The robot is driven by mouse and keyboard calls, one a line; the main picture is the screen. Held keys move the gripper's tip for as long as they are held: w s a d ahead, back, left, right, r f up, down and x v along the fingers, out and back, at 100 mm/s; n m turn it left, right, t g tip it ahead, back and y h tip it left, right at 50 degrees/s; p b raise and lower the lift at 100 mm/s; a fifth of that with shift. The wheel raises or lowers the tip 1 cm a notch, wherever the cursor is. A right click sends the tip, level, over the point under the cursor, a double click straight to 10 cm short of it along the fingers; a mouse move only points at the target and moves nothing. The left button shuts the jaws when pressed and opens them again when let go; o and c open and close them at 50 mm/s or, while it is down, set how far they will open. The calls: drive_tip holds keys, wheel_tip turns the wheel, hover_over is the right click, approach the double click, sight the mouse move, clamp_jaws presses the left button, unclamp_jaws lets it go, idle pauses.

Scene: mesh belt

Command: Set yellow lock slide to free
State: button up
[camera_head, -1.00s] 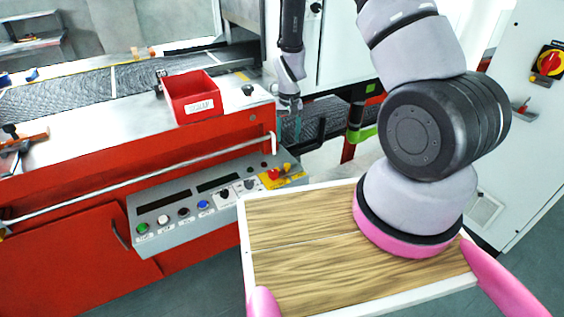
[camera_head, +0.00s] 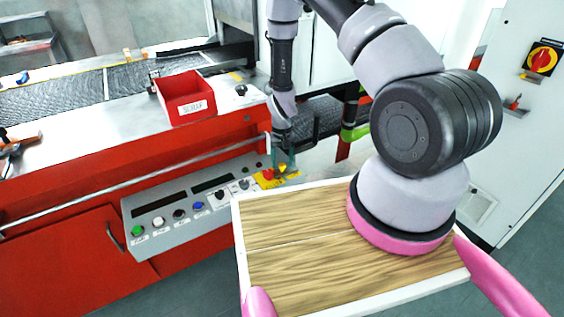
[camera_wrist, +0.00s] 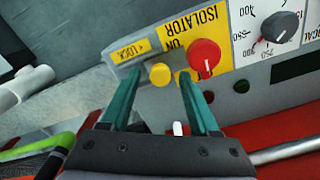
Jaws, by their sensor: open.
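The yellow lock slide (camera_wrist: 160,74) is a round yellow knob beside a yellow LOCK label (camera_wrist: 131,50) in the wrist view. A red isolator knob (camera_wrist: 204,56) stands to its right on the yellow ISOLATOR plate (camera_wrist: 190,28). My gripper (camera_wrist: 158,80) is open, with one teal fingertip on each side of the yellow knob; I cannot tell whether either touches it. In the head view my gripper (camera_head: 283,158) is over the yellow isolator area (camera_head: 266,183) at the panel's right end, partly covering the slide.
The control panel (camera_head: 170,238) has several buttons and dials to the left. A dial (camera_wrist: 276,27) is right of the isolator in the wrist view. A handrail (camera_head: 150,175) runs along the red machine. A wooden-topped tray (camera_head: 300,270) on my body is close by.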

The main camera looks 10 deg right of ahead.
clamp_jaws()
idle(1.4)
